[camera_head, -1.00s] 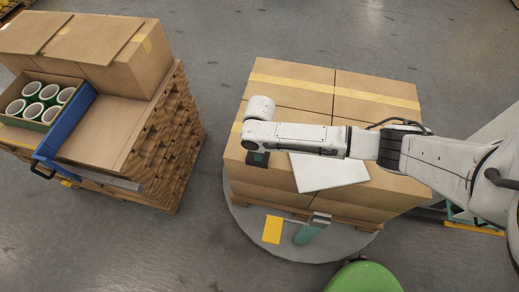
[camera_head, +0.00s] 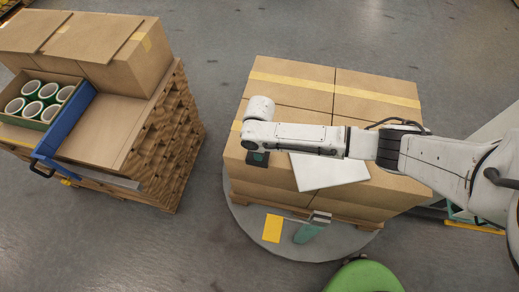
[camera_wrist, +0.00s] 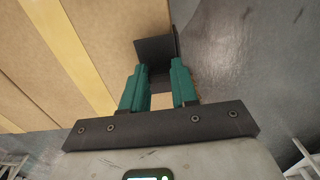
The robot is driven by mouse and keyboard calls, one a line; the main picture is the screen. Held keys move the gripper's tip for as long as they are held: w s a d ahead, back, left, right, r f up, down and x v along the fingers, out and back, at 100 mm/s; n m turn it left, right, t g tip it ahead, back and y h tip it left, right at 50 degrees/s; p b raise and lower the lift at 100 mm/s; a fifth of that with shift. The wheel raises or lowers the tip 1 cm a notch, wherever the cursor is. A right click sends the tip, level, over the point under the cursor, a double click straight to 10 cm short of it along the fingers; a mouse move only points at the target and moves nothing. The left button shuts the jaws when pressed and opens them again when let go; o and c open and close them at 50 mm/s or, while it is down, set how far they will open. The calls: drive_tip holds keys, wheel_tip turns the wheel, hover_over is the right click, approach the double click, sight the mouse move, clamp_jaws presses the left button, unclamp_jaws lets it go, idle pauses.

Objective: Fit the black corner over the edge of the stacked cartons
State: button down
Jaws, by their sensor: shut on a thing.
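The stacked cartons (camera_head: 380,88) stand on a wooden pallet, with yellow tape across their tops. My gripper (camera_wrist: 158,68) is shut on the black corner (camera_wrist: 154,47), whose dark angled faces show between and beyond the teal fingertips in the wrist view. The cartons' top (camera_wrist: 60,45) fills the left of that view, and the corner lies at their edge with grey floor to its right. In the head view my wrist hides most of the gripper, above the stack's near-left corner. I cannot tell whether the black corner touches the cartons.
A white sheet (camera_head: 325,172) lies on the stack near my arm.

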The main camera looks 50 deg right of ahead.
drive_tip(key=shift+f+b, duration=0.5)
drive_tip(key=shift+f, duration=0.15)
drive_tip(key=c, duration=0.8)
unclamp_jaws()
drive_tip(key=shift+o, duration=0.3)
drive_tip(key=o, duration=0.4)
drive_tip(key=shift+c, duration=0.2)
drive_tip(key=shift+r, duration=0.1)
wheel_tip(320, 180, up, 8)
drive_tip(key=p, duration=0.7)
